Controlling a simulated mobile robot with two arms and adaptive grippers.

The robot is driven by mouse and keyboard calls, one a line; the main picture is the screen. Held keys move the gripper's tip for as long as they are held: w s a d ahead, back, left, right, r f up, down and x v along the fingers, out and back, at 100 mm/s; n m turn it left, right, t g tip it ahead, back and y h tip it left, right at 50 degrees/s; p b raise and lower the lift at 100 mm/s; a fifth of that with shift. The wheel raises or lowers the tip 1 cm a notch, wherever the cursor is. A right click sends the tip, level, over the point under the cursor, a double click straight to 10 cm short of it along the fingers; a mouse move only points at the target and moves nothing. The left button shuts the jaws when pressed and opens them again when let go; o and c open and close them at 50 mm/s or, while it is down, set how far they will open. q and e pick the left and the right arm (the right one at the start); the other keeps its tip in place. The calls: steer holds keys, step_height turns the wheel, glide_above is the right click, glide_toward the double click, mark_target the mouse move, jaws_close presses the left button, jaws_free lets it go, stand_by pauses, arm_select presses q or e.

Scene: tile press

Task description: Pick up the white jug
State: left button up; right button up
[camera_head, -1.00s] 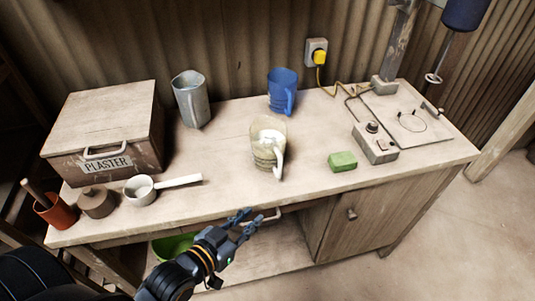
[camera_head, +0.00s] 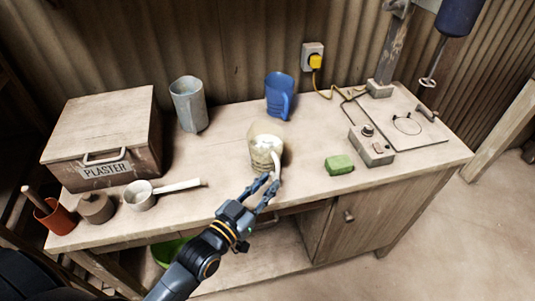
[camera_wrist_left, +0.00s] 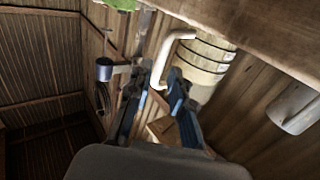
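The white jug (camera_head: 262,146) stands upright on the workbench, cream-coloured with white contents visible inside. Its white handle faces the bench's front edge. My left gripper (camera_head: 267,184) is at the front edge, just in front of the handle, with its fingers apart. In the left wrist view the jug (camera_wrist_left: 208,62) is at the upper right, and the lower end of its handle shows between the open fingertips of my left gripper (camera_wrist_left: 158,76). I cannot tell whether a finger touches the handle. My right gripper is not in view.
A blue jug (camera_head: 280,96) and a grey metal jug (camera_head: 188,104) stand behind. A green block (camera_head: 339,164) and a control box (camera_head: 372,147) lie to the right. A ladle (camera_head: 140,195) and the plaster box (camera_head: 98,135) are left. Bare bench surrounds the white jug.

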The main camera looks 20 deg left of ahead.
mark_target(276, 174)
arm_select(q)
steer(key=p+x, duration=0.1)
steer(key=x, duration=0.4)
steer(key=shift+w+f, duration=0.15)
steer(key=shift+w, duration=0.05)
steer(key=shift+s, duration=0.1)
jaws_close()
